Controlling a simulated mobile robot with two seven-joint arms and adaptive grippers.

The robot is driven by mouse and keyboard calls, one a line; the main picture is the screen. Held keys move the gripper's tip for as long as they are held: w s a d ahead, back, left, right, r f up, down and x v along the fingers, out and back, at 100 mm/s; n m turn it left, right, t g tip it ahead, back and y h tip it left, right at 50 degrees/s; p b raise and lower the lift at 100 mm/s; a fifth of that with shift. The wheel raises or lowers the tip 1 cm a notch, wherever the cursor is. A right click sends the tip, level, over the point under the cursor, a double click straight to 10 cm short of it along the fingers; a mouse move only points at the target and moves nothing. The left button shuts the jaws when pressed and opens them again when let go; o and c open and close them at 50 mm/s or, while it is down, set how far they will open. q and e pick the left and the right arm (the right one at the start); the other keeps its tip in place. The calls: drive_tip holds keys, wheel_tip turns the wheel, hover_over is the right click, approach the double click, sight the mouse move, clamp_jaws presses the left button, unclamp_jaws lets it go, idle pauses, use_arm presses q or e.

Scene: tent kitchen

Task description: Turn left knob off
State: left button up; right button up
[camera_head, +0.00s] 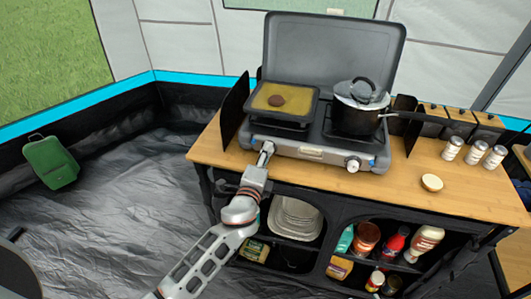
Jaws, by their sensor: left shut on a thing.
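The camp stove (311,155) stands on the wooden counter with its grey lid raised at the back. My left gripper (266,149) is at the stove's front left, where the left knob would sit; it is shut on the left knob, which the fingers hide. The right knob (353,164) shows uncovered on the front panel at the right. My right gripper is not in view.
A square pan (297,108) with a brown round item is on the left burner, and a lidded pot (359,104) is on the right. Its handle points right. A small round item (431,183) and several shakers (474,152) stand on the counter. Shelves below hold plates and bottles.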

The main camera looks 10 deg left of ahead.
use_arm(q)
drive_tip(key=shift+m, duration=0.3)
drive_tip(key=o, duration=1.1)
drive_tip(key=shift+f, duration=0.1)
drive_tip(key=shift+s, duration=0.1)
drive_tip(key=shift+s, duration=0.3)
drive_tip(key=s, duration=0.7)
drive_tip(key=shift+r, duration=0.4)
drive_tip(key=shift+s, duration=0.1)
